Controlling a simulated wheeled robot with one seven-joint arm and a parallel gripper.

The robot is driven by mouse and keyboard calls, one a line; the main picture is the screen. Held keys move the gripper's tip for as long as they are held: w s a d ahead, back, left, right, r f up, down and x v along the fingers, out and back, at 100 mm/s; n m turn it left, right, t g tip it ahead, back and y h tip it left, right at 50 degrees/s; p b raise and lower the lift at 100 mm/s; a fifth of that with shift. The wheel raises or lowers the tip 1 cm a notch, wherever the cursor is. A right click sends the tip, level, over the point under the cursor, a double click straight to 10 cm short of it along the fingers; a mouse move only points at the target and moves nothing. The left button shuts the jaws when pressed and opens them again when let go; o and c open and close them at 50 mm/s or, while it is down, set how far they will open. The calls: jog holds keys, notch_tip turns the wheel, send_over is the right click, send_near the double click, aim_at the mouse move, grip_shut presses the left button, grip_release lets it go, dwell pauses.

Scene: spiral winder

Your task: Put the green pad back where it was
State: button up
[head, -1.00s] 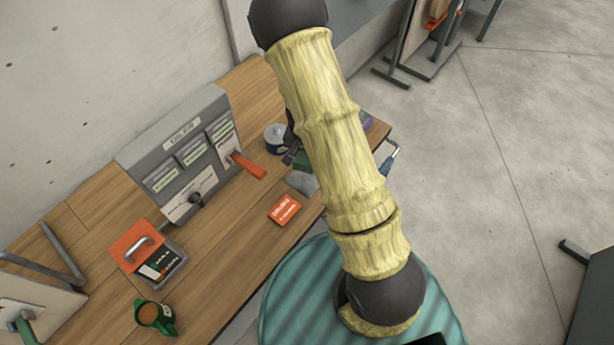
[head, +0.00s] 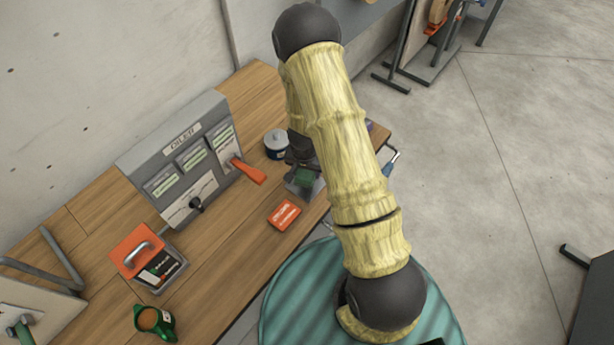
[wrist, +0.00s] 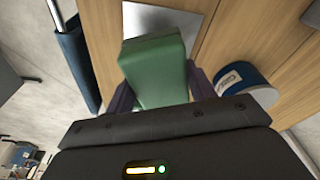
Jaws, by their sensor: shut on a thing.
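The green pad (wrist: 155,72) is a block held between the two dark fingers of my gripper (wrist: 162,92) in the wrist view. In the head view the pad (head: 304,178) shows partly, below my gripper (head: 302,162), which is shut on it. A flat grey plate (wrist: 160,20) lies on the wooden bench just beyond the pad. In the head view the pad is over the plate (head: 302,190); I cannot tell whether they touch. My arm hides part of the bench to the right.
A blue and white tin (head: 277,144) stands close left of my gripper. A red-orange box (head: 284,214) lies near the front edge. A blue-handled tool (head: 390,163) is at the bench's right end.

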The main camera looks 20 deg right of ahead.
aim_at(305, 174)
jog(key=shift+f+p, duration=0.35)
jog(key=shift+f, duration=1.75)
jog(key=shift+f, duration=0.15)
jog(key=o, duration=1)
jog(key=shift+o, duration=0.2)
jog(key=r, duration=0.4)
jog(key=s+r, duration=0.1)
jog(key=r, duration=0.3)
jog(key=a+r+b, duration=0.1)
jog(key=r, duration=0.3)
jog(key=shift+s+r, duration=0.1)
jog(key=shift+s, duration=0.2)
